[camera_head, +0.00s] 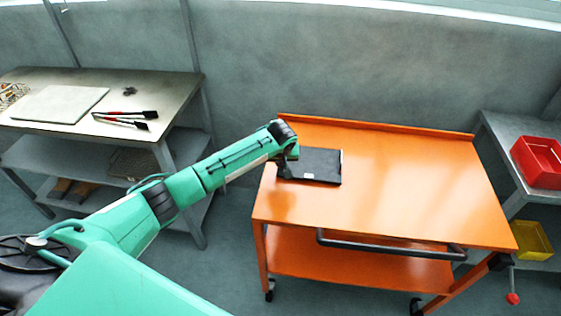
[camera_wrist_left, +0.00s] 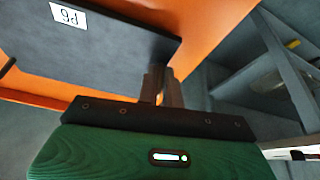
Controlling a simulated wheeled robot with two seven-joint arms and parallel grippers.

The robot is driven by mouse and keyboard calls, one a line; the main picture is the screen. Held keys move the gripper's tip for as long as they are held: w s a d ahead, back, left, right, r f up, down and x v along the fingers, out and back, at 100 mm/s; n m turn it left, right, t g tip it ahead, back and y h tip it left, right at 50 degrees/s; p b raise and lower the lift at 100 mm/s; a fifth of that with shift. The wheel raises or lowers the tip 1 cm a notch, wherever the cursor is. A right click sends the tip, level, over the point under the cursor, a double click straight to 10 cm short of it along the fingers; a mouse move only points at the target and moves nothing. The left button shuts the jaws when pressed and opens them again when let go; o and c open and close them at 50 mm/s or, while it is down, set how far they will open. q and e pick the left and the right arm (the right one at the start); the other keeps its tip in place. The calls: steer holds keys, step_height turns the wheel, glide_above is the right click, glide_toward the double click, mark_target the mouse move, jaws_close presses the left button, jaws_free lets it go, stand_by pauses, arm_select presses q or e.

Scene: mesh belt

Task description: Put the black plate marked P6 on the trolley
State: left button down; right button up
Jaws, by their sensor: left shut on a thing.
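The black plate (camera_head: 320,165) is over the left back part of the orange trolley's top (camera_head: 410,190). In the left wrist view the plate (camera_wrist_left: 110,50) carries a white label reading P6, upside down, and the orange top (camera_wrist_left: 215,25) shows beyond it. My left gripper (camera_head: 284,166) is shut on the plate's left edge. In the left wrist view its fingers (camera_wrist_left: 160,84) meet the plate at a near corner. I cannot tell whether the plate touches the trolley top or is held just above it. My right gripper is out of view.
The trolley has a raised back rim, a black front handle (camera_head: 390,247) and a lower shelf. A metal table (camera_head: 150,85) at left holds a pale slab (camera_head: 60,103) and red-and-black tools (camera_head: 125,117). A red bin (camera_head: 540,160) stands at right. Most of the trolley top is clear.

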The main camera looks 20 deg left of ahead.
arm_select(q)
steer(key=shift+f, duration=0.35)
stand_by(0.4)
